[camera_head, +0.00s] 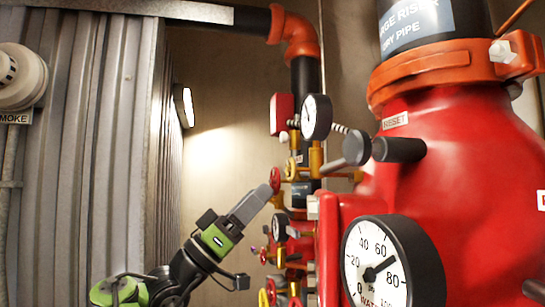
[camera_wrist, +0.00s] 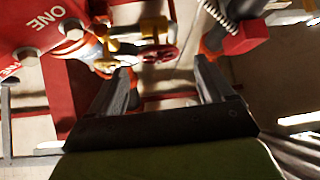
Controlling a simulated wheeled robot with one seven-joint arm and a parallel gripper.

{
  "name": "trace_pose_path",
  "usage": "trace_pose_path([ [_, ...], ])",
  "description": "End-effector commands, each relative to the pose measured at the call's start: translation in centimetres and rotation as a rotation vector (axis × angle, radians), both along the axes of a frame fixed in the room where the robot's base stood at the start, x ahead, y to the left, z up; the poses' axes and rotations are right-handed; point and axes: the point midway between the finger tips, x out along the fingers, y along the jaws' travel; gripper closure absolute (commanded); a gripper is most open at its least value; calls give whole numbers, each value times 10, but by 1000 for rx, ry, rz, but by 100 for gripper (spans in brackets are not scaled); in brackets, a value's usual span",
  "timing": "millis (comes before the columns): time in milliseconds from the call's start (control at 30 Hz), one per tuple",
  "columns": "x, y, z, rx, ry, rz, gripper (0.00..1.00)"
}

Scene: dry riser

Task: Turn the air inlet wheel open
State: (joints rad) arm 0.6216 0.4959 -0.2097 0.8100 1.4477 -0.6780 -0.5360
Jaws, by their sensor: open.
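A small red handwheel (camera_head: 275,180) sits on the brass pipework just beyond the tip of my gripper (camera_head: 262,192) in the head view. No label readable here names it as the air inlet wheel. In the wrist view the red wheel (camera_wrist: 158,54) appears ahead of my gripper (camera_wrist: 161,68), between the two spread fingers. The fingers are open and hold nothing. The wheel seems to lie just past the fingertips; whether one touches it cannot be told. More small red wheels (camera_head: 271,290) sit lower on the pipework.
A large red riser body (camera_head: 450,190) with a water gauge (camera_head: 376,264) fills the right. A smaller gauge (camera_head: 316,117) and red box (camera_head: 281,113) stand above the wheel. A corrugated metal wall (camera_head: 85,130) stands left. Free room lies between that wall and the pipework.

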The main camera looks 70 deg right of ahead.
Motion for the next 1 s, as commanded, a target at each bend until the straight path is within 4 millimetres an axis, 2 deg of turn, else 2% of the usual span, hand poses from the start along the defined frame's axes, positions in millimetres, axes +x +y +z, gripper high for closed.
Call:
trace_pose_path([
  [33, -9, -5, 18, -2, -3, -3, 18],
  [200, -26, -18, 37, -1, -2, -2, 18],
  [567, -31, -23, 40, 1, -1, 0, 18],
  [900, -31, -23, 39, 1, -1, 0, 67],
  [1000, -31, -23, 39, 3, 1, 0, 67],
])
